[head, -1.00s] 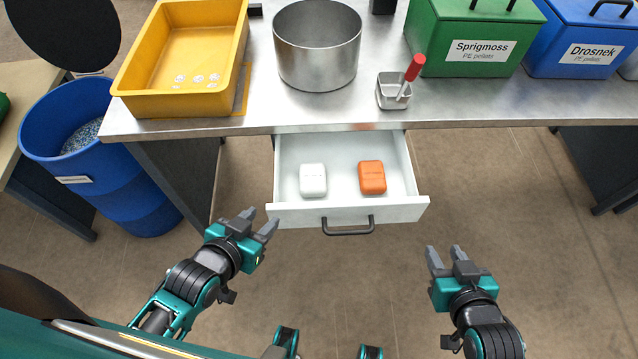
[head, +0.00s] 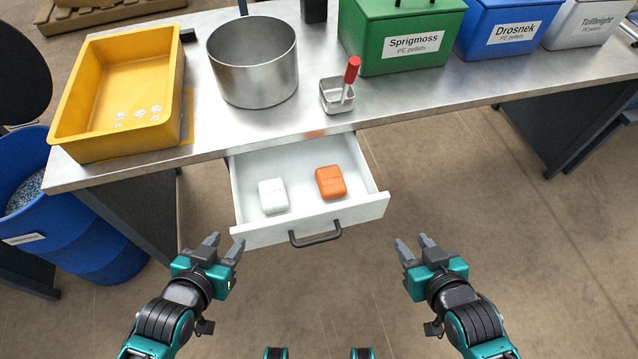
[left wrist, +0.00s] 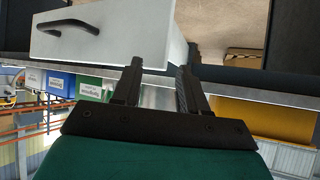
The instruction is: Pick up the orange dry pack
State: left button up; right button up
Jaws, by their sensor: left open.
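The orange dry pack (head: 331,182) lies in the open white drawer (head: 262,237), on its right side. A white pack (head: 273,195) lies to its left, apart from it. My left gripper (head: 223,243) is open and empty, in front of the drawer's left front corner in the head view. The left wrist view shows its two fingers (left wrist: 157,85) apart, with the drawer (left wrist: 115,33) beyond them and no pack in sight. My right gripper (head: 415,243) has its fingers apart and empty, to the right of the drawer's front.
The drawer handle (head: 315,238) sticks out at the front. Above, the metal table (head: 400,98) carries a yellow tray (head: 64,105), a steel pot (head: 253,75), a small scoop cup (head: 335,97) and pellet boxes (head: 395,55). A blue barrel (head: 90,240) stands at left. The floor at right is clear.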

aim_at(332, 185)
jog(key=k+j, duration=0.1)
jog(key=k, duration=0.25)
jog(key=j+z, duration=0.1)
jog(key=j, duration=1.15)
jog(key=i+j, duration=0.1)
jog(key=j, duration=0.35)
jog(key=i+j+z, duration=0.1)
jog(key=j, duration=0.2)
jog(key=i+j, duration=0.15)
jog(key=j, duration=0.15)
jog(key=i+l, duration=0.1)
jog(key=l, duration=0.25)
jog(key=i+l, duration=0.1)
jog(key=l, duration=0.2)
